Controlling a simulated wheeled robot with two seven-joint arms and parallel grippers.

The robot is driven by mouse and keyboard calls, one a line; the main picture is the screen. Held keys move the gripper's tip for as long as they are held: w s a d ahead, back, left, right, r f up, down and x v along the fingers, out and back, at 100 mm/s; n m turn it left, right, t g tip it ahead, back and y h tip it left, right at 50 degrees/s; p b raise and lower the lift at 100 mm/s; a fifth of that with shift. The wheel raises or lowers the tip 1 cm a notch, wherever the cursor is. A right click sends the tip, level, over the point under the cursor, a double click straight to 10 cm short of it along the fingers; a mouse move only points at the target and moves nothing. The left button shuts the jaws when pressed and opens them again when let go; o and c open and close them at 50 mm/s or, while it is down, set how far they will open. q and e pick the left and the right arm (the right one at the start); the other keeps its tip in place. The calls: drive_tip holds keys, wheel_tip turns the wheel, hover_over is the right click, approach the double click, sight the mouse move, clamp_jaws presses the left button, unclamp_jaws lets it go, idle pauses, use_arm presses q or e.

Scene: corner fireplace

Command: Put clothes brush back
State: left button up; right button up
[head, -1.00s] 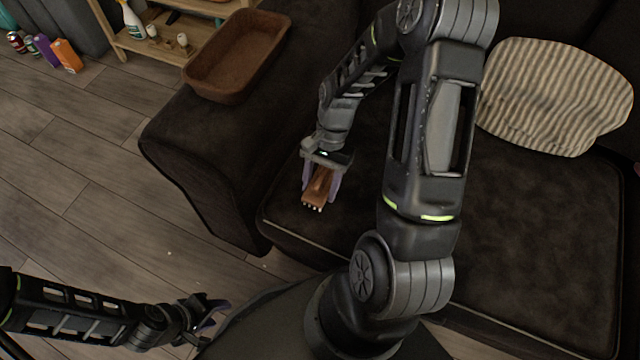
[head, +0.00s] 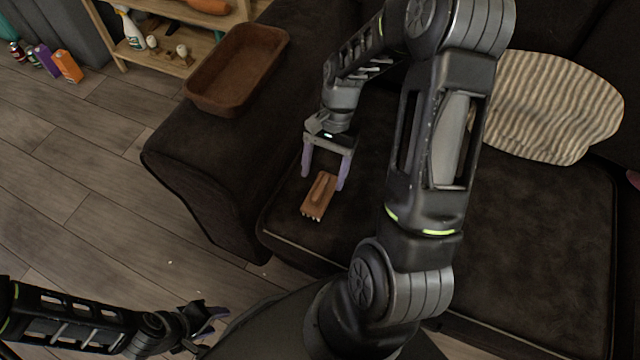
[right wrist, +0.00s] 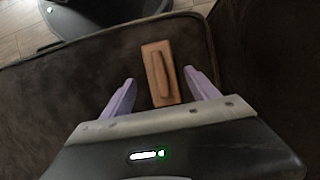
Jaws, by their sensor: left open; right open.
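The clothes brush (head: 320,194), brown with a raised handle strip and pale bristles at its near end, lies on the dark sofa seat. It also shows in the right wrist view (right wrist: 160,72), lying ahead of and between the fingertips. My right gripper (head: 325,182) is open just above and behind the brush, its purple fingers spread wider than the brush; the fingers also show in the right wrist view (right wrist: 161,88). I cannot tell whether a finger touches the brush. My left gripper (head: 216,325) is open and empty at the lower left, over the floor.
A brown open tray (head: 213,104) rests on the sofa armrest (head: 190,150). A striped cushion (head: 550,105) lies at the right on the sofa. A wooden shelf (head: 170,66) with a spray bottle (head: 131,32) stands at the upper left. The seat around the brush is clear.

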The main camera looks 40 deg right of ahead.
drive_tip(key=v, duration=0.4)
drive_tip(key=shift+w+d+r+p, duration=0.1)
drive_tip(key=shift+r+p, duration=0.2)
drive_tip(key=shift+p, duration=0.05)
drive_tip(key=shift+f, duration=0.1)
